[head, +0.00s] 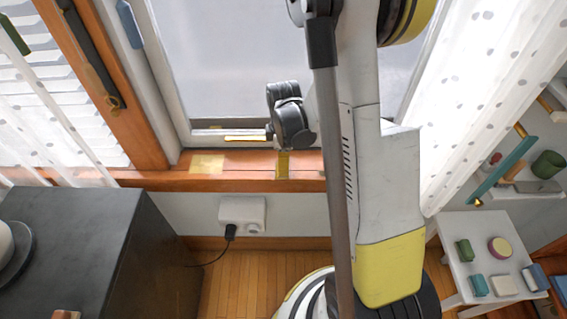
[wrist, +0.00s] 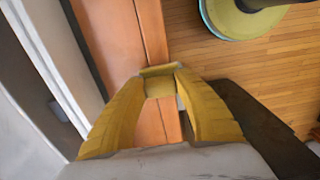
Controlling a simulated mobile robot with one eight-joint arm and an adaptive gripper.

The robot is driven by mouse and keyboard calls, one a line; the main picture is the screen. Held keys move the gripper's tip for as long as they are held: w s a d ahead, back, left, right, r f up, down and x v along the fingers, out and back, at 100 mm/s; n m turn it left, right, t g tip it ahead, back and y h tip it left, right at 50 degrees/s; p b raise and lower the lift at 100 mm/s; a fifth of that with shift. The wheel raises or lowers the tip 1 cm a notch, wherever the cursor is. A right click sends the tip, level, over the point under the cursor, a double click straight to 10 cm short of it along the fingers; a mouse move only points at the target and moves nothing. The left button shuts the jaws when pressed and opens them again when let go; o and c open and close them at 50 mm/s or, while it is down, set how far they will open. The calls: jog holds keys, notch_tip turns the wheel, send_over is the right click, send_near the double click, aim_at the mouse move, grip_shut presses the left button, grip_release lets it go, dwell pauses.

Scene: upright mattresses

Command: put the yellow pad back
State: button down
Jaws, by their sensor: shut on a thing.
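My gripper (head: 283,166) points down over the orange-brown wooden window sill (head: 312,184). Its yellow fingers also show in the wrist view (wrist: 160,82), shut on a small yellow pad (wrist: 158,87) between their tips. In the head view the pad is too small to tell apart from the fingers. I cannot tell whether the pad touches the sill. A flat pale yellow square (head: 207,163) lies on the sill to the left of my gripper. I cannot tell whether it is a pad or a marking. The gripper hides it in the wrist view.
A dark cabinet (head: 75,240) stands at the lower left. A white wall socket (head: 242,210) with a black plug is below the sill. Window glass and frame rise behind. A small white table (head: 470,235) with several coloured blocks stands at the right, beside a dotted curtain (head: 480,90).

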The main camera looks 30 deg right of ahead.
jog(key=shift+f+b, duration=0.6)
jog(key=shift+f, duration=0.1)
jog(key=c, duration=0.9)
grip_release()
jog(key=shift+r, duration=0.1)
notch_tip(320, 180, up, 12)
jog(key=s+a+r+m+t, duration=0.2)
jog(key=s+a+r+m, duration=0.1)
jog(key=a, duration=0.1)
jog(key=s+a+r+m+t, duration=0.2)
jog(key=s+a+r+m, duration=0.2)
jog(key=a, duration=0.1)
jog(key=s+a+r+m+t, duration=0.3)
jog(key=a+m, duration=0.1)
jog(key=a, duration=0.1)
jog(key=shift+s+r, duration=0.3)
